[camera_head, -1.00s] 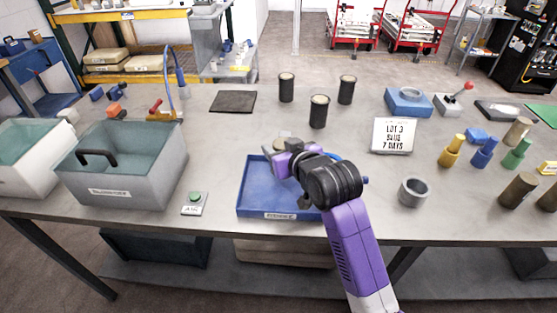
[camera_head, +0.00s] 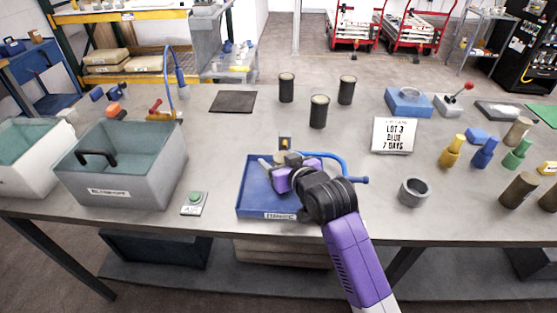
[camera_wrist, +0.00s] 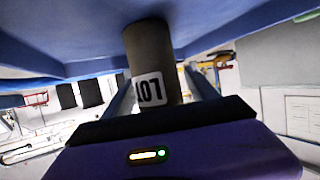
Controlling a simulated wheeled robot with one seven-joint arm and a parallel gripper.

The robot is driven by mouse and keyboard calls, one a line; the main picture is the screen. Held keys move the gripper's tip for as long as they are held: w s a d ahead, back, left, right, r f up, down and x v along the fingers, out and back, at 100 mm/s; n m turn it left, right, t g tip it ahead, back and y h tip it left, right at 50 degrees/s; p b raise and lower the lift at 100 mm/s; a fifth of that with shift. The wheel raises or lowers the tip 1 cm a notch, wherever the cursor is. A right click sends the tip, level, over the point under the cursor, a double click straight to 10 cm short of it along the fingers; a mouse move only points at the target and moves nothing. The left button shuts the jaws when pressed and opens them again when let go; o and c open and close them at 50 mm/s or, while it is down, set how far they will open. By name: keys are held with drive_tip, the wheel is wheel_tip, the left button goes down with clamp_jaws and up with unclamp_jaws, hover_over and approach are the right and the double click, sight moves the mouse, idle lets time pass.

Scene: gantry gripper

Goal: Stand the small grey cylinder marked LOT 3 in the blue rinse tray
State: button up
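The grey cylinder (camera_wrist: 152,50) stands between my two fingers in the wrist view. Its white label reads LOT; the number is not visible. The fingers lie along both sides and my gripper (camera_wrist: 158,88) looks shut on it. One end of the cylinder shows against the blue rinse tray (camera_wrist: 235,22); whether they touch cannot be told. In the head view the tray (camera_head: 252,205) sits at the table's front middle, and my gripper (camera_head: 273,176) is over it.
A blue curved hose (camera_head: 340,168) shows behind my wrist. A grey bin (camera_head: 125,185) and a green button box (camera_head: 194,204) stand left. A sign (camera_head: 394,136), a grey ring-shaped cup (camera_head: 414,192) and coloured fittings (camera_head: 485,152) are right. Several dark cylinders (camera_head: 319,112) stand behind.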

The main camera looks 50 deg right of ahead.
drive_tip(key=shift+r, duration=0.25)
drive_tip(key=v, duration=1.2)
drive_tip(key=shift+n+t+y, duration=0.3)
drive_tip(key=shift+n+y, duration=0.4)
drive_tip(key=shift+n, duration=0.1)
drive_tip(key=s+a+f, duration=0.1)
drive_tip(key=a+f, duration=0.1)
drive_tip(key=s+a+f, duration=0.2)
drive_tip(key=shift+s+a+f, duration=0.25)
drive_tip(key=shift+s, duration=0.1)
drive_tip(key=s+a+n+t+y, duration=0.1)
drive_tip(key=s+a+y, duration=0.1)
drive_tip(key=s+a, duration=0.5)
drive_tip(key=s+a+f+n+y, duration=0.1)
drive_tip(key=s+a, duration=0.5)
drive_tip(key=s, duration=0.7)
drive_tip(key=shift+a+f+n+t+y, duration=0.25)
drive_tip(key=shift+a+n+t+y, duration=0.15)
drive_tip(key=shift+n+y, duration=0.2)
